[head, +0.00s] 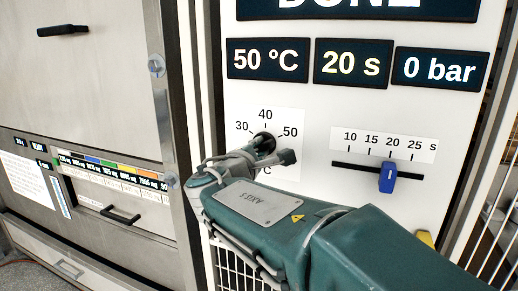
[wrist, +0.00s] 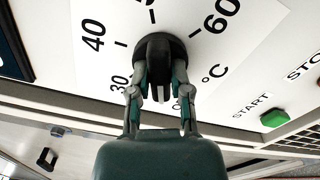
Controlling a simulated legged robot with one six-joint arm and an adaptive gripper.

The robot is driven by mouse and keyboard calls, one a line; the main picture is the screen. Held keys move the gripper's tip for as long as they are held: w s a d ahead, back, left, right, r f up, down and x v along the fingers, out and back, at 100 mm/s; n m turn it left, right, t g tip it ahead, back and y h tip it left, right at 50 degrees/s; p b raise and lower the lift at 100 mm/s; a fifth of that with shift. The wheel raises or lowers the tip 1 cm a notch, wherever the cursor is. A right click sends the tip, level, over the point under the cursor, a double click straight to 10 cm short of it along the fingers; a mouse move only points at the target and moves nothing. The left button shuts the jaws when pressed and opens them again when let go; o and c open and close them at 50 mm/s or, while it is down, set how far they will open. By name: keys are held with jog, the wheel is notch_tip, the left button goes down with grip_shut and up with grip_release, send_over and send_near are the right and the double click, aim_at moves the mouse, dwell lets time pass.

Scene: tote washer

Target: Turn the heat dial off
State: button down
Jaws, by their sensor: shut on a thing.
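The heat dial (head: 264,138) is a round black knob on a white scale plate marked in °C. In the wrist view the dial's black grip bar (wrist: 158,50) stands between the two fingers of my gripper (wrist: 160,76), which are closed on it from both sides. In the head view my gripper (head: 257,150) reaches the dial from below, and my arm covers the lower part of the scale. The labels 30, 40 and 50 show there. I cannot tell exactly which mark the dial points to. The temperature display (head: 268,60) reads 50 °C.
Right of the dial is a time slider with a blue handle (head: 388,177), near 20 s. Displays above read 20 s (head: 353,63) and 0 bar (head: 440,68). A green start button (wrist: 274,118) is on the panel. A steel cabinet (head: 85,90) stands at left.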

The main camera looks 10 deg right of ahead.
jog(key=shift+n, duration=0.7)
jog(key=c, duration=0.6)
grip_release()
jog(key=shift+o, duration=0.2)
jog(key=v, duration=1.2)
jog(key=shift+f, duration=0.1)
